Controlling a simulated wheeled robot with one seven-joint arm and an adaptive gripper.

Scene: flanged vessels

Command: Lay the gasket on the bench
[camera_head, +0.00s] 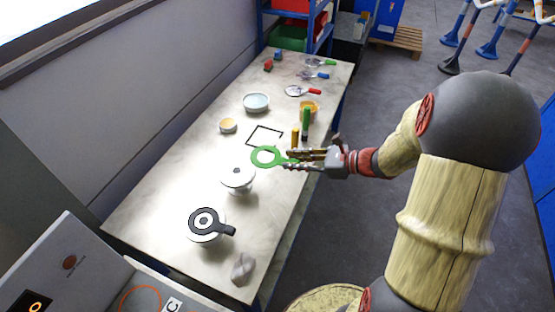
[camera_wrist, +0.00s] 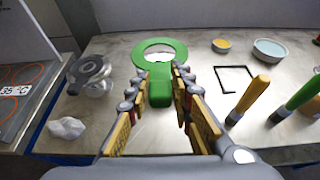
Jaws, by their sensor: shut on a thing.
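The green ring-shaped gasket with a tab (camera_head: 264,156) is held by my gripper (camera_head: 300,160) over the middle of the bench (camera_head: 160,190). In the wrist view the gasket (camera_wrist: 160,50) points away from me, and its tab lies between the two fingers of my gripper (camera_wrist: 165,90). It seems to be above the bench top; the exact height is hard to tell. A black square outline (camera_head: 265,135) is marked on the bench just beyond the gasket. It also shows in the wrist view (camera_wrist: 236,78), right of the gasket.
A flanged vessel (camera_head: 238,178) stands just nearer than the gasket. Another vessel carries a dark ring with a tab (camera_head: 205,222). Yellow-handled (camera_head: 295,138) and green-handled (camera_head: 306,122) tools stand upright near my gripper. A blue-topped dish (camera_head: 256,102) and a small yellow dish (camera_head: 228,125) are farther back.

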